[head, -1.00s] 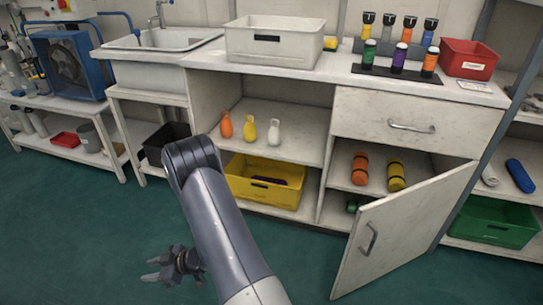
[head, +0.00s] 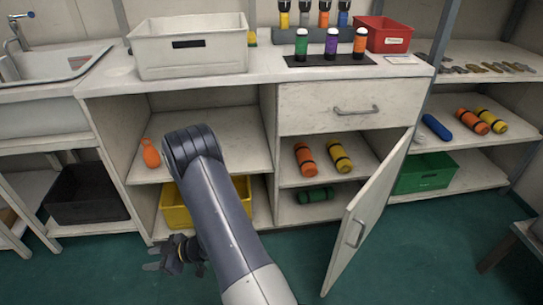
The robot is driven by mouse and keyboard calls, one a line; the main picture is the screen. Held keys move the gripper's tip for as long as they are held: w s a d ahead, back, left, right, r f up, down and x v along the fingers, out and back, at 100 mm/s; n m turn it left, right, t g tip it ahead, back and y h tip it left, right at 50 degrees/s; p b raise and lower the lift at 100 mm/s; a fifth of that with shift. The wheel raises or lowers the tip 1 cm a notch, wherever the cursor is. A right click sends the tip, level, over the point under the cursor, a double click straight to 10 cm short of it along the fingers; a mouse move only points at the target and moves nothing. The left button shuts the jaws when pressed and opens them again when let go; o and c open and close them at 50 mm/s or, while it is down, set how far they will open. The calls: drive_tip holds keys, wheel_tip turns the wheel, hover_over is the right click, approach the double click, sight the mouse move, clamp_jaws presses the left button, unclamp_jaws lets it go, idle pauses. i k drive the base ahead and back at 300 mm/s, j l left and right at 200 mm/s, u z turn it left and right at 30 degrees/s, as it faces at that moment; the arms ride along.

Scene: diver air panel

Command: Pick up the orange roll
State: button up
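An orange roll (head: 305,158) with dark bands lies on the upper shelf inside the cabinet with the open door, left of a yellow roll (head: 339,156). A second orange roll (head: 472,122) lies on the shelf at the right, between a blue roll (head: 436,127) and another yellow roll (head: 492,120). My gripper (head: 158,259) is low at the left, in front of the cabinet, apart from every roll. Its fingers are spread with nothing between them.
The cabinet door (head: 370,213) stands open toward me, right of the rolls. A green roll (head: 315,195) lies on the shelf below. An orange bottle (head: 150,153) and a yellow bin (head: 176,212) are at the left. Green floor is free in front.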

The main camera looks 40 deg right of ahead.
sight(308, 165)
drive_tip(key=i+z, duration=0.15)
drive_tip(key=z, duration=0.3)
drive_tip(key=i+z, duration=0.1)
drive_tip(key=z, duration=0.4)
drive_tip(key=i+j+z, duration=0.1)
drive_tip(key=z, duration=0.35)
drive_tip(key=i+j+z, duration=0.1)
drive_tip(key=z, duration=0.4)
drive_tip(key=i+j+z, duration=0.2)
drive_tip(key=z, duration=0.2)
drive_tip(key=i+j+z, duration=0.15)
drive_tip(key=j+z, duration=0.25)
